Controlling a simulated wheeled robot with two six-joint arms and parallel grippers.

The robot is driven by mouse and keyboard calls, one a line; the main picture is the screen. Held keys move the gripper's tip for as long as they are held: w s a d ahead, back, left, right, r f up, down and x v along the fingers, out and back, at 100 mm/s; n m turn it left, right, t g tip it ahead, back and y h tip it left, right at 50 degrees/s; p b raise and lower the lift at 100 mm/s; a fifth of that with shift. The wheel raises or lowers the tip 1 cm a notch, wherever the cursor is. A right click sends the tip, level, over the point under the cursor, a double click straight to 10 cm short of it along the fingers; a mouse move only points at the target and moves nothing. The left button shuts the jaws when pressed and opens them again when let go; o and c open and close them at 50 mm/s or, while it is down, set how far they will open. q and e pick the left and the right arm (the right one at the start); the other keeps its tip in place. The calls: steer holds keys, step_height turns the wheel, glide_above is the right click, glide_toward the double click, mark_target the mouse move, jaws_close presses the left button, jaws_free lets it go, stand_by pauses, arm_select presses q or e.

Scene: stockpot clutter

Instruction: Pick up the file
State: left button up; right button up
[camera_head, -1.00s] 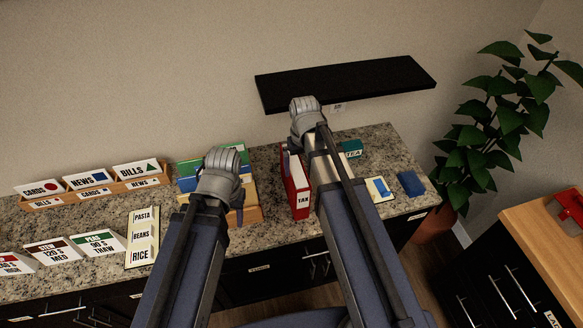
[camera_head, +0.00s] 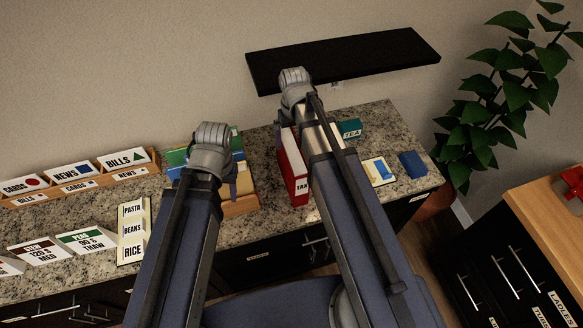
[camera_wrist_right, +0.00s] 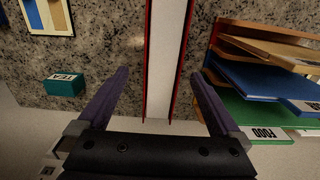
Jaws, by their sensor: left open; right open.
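The file is a red binder (camera_head: 293,168) labelled TAX, standing upright on the granite counter, partly covered by my right arm in the head view. In the right wrist view the file (camera_wrist_right: 166,45) shows its white page edges between two red covers. My right gripper (camera_wrist_right: 161,76) is open, with one dark finger on each side of the file and a gap visible on both sides.
The folder tray (camera_head: 240,206) stands left of the file. A teal TEA box (camera_head: 351,129), a small blue-and-yellow item (camera_head: 379,171) and a blue block (camera_head: 412,164) lie to the right. A black shelf (camera_head: 345,60) hangs above. Label cards (camera_head: 133,226) stand at the left.

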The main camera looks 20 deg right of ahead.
mark_target(292, 147)
steer(key=shift+f, duration=0.1)
steer(key=f+b, duration=0.5)
steer(key=shift+w+a+f, duration=0.1)
steer(key=shift+w+a, duration=0.1)
steer(key=shift+w, duration=0.1)
steer(key=shift+c, duration=0.4)
jaws_close()
stand_by(0.5)
